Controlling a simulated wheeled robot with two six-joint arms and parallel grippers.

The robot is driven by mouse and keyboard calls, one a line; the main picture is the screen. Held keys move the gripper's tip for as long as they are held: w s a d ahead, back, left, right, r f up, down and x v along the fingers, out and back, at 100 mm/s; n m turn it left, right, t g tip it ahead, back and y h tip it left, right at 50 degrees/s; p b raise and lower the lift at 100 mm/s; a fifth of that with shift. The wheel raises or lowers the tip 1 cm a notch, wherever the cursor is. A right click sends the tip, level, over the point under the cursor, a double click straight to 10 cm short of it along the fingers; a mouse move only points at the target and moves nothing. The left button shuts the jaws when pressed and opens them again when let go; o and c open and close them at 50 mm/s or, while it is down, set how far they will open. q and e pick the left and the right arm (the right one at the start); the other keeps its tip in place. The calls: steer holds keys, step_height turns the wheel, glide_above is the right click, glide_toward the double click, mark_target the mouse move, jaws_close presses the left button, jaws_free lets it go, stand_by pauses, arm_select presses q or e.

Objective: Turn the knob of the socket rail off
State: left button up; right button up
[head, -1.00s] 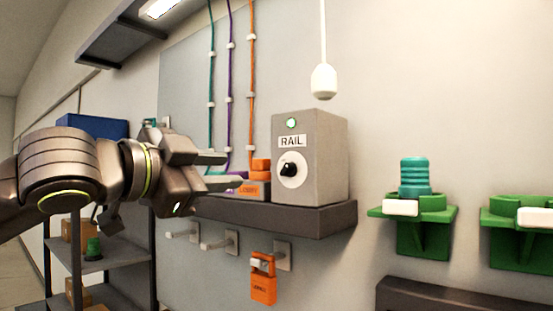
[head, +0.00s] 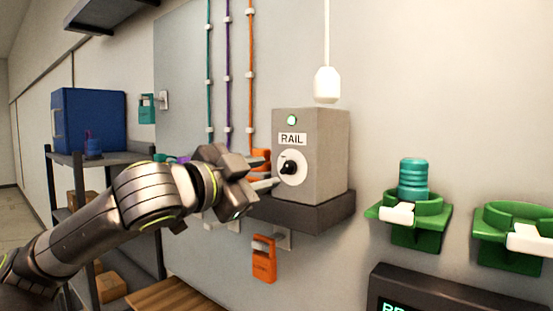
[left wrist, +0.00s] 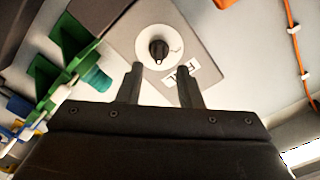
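The grey socket rail box (head: 322,160), labelled RAIL, sits on a dark wall shelf. A small green light (head: 292,120) glows above the label. Its black knob (head: 289,167) sits on a white dial; the knob also shows in the left wrist view (left wrist: 158,50). My left gripper (head: 274,185) is just left of the dial in the head view. In the left wrist view its two fingers (left wrist: 159,84) are apart with nothing between them, and point toward the knob, which lies beyond their tips. My right gripper is not in view.
The dark shelf (head: 320,212) carries the box. A white pull handle (head: 327,85) hangs above. Green holders (head: 418,225) are on the wall at right, one with a teal cylinder (head: 413,180). A blue box (head: 88,120) stands at left.

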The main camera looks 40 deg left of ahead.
mark_target(284, 169)
arm_select(q)
steer(key=shift+w+d+r+p, duration=0.1)
steer(key=shift+w+d+p, duration=0.05)
steer(key=shift+w+p, duration=0.8)
steer(key=shift+w+d+p, duration=0.1)
steer(key=shift+w+p, duration=0.45)
steer(key=shift+w, duration=0.9)
jaws_close()
